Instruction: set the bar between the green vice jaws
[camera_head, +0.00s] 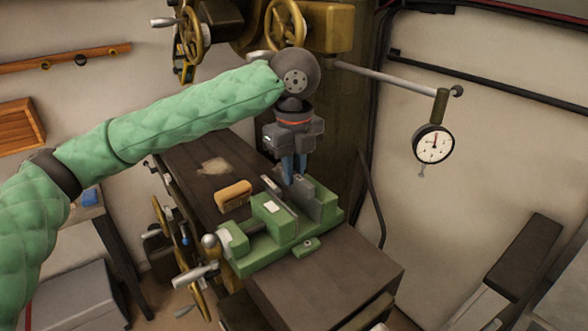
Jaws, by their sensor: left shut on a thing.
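The green vice (262,255) stands on the dark machine table, with its two grey jaw plates facing each other and a gap between them. My left gripper (294,176) comes down from above at the far end of the jaws. Its blue fingers are shut on the bar, which is small here and mostly hidden by the fingers and jaws. I cannot tell how deep the bar sits or whether it touches the jaws. My right gripper is not in view.
A tan brush-like block (234,196) lies on the table left of the vice. The vice handle (196,273) sticks out at the front left. A dial gauge (433,144) hangs from a rod at the right. The table's right front (335,270) is clear.

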